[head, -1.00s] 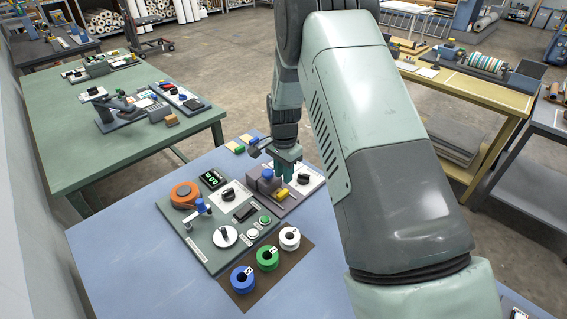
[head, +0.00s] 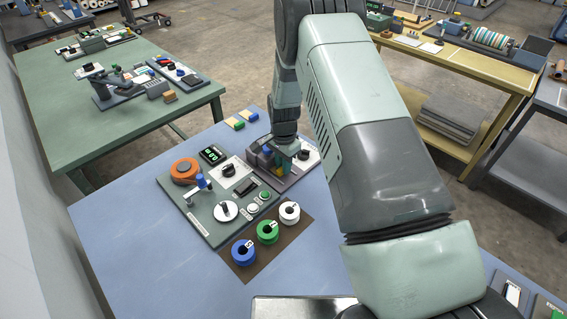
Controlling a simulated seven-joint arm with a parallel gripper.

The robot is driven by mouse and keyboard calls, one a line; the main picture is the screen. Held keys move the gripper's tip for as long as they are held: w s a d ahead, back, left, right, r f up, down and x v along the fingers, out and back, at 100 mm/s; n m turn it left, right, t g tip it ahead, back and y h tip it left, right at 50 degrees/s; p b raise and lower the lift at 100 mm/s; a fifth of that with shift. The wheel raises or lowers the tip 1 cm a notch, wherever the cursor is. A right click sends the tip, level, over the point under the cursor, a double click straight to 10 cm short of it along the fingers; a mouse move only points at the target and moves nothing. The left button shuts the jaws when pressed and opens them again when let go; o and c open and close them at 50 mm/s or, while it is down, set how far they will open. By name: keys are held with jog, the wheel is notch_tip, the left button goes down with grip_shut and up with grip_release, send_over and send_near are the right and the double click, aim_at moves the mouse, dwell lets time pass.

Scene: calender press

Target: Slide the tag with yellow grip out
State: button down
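The tag with the yellow grip (head: 280,171) shows only as a small yellow patch at the grey block fixture (head: 262,158) on the blue table. My gripper (head: 285,161) points down right over it and hides most of it. The fingertips are small and overlap the yellow grip in the head view. I cannot tell whether they touch it or have closed on it.
A grey-green panel (head: 205,222) with knobs, a display and an orange ring stands left of the fixture. Blue, green (head: 267,231) and white spools sit on a brown mat (head: 268,256) in front. The table's left front is clear.

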jog(key=shift+s+d, duration=1.7)
jog(key=shift+s, duration=0.3)
jog(key=c, duration=1)
grip_release()
notch_tip(320, 180, up, 11)
jog(key=shift+f, duration=0.1)
